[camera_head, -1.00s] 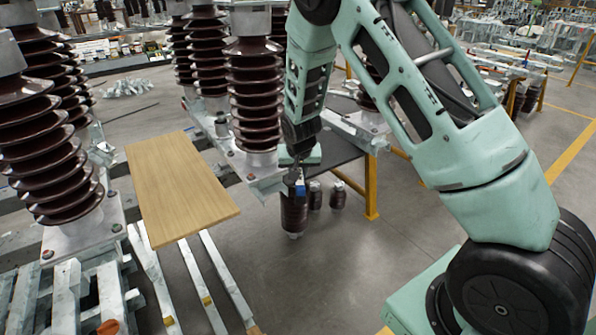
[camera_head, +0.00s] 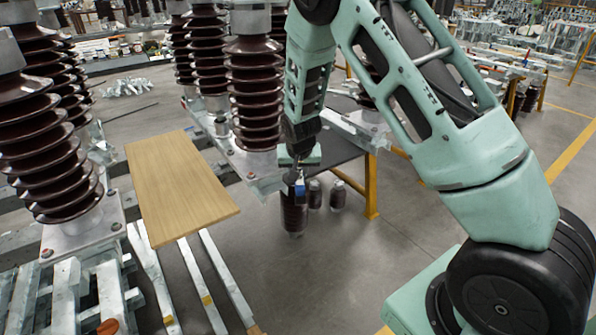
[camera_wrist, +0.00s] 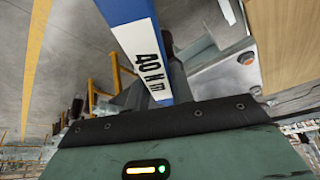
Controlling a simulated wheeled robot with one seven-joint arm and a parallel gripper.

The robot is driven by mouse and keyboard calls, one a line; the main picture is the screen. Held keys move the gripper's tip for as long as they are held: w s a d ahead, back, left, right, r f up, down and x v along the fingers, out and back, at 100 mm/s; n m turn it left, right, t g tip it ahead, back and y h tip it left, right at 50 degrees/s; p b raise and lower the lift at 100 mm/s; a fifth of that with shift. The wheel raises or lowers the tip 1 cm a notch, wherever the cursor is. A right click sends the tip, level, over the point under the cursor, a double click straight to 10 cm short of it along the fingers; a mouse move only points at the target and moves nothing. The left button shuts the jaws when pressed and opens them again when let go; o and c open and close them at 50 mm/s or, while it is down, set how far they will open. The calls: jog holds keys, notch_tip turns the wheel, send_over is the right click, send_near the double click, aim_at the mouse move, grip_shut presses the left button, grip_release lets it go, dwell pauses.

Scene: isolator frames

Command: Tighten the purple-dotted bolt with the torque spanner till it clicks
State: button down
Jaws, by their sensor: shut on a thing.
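My gripper (camera_head: 294,178) is shut on a blue-and-white bar with dark lettering, seen up close in the wrist view (camera_wrist: 140,40); I take it for the torque spanner. In the head view only a small blue part of it (camera_head: 299,191) shows at the gripper. The spanner's far end is out of the wrist view. The gripper is just right of the front corner of the insulator's metal base (camera_head: 265,180). A bolt (camera_wrist: 247,57) sits on a grey metal plate in the wrist view, apart from the spanner. I cannot make out a purple dot on any bolt.
A wooden board (camera_head: 178,188) lies left of the gripper across metal rails. Ribbed brown insulators (camera_head: 254,95) stand behind and to the left. Small dark insulators (camera_head: 337,196) stand on the floor by a yellow-legged table (camera_head: 371,195).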

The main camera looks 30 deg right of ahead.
jog(key=shift+f+b, duration=0.6)
jog(key=shift+f, duration=0.3)
dwell(0.4)
